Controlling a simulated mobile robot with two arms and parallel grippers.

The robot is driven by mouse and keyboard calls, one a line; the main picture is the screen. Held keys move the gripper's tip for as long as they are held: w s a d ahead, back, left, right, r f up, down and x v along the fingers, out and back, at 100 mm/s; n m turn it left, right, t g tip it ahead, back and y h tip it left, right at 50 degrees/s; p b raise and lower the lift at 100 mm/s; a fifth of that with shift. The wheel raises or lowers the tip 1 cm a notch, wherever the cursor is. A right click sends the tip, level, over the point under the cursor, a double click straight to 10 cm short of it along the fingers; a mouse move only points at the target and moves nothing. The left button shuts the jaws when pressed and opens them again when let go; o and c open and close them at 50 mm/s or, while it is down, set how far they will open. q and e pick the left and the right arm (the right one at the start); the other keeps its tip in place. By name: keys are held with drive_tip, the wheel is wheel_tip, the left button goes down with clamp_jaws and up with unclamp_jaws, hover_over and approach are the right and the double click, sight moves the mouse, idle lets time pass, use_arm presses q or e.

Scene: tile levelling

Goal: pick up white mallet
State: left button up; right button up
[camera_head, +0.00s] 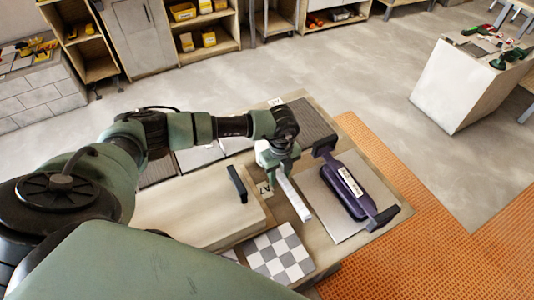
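My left arm reaches in from the left, and its gripper (279,166) is over the middle of the worktable, pointing down. A long white piece (294,199), which looks like the white mallet's handle, runs from just under the gripper toward the front of the table. The mallet's head cannot be made out clearly; the gripper covers that area. The fingers are too small and overlapped to show whether they close on it. My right gripper is not in view.
A purple tool (348,188) with black ends lies on a pale tile (318,202) right of the gripper. A beige case or box (190,212) with a black handle (237,184) is to the left. A checkered tile sample (279,250) lies at the front. Orange matting (420,255) covers the floor at right.

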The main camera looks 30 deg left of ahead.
use_arm(q)
clamp_jaws()
drive_tip(key=shift+r, duration=0.1)
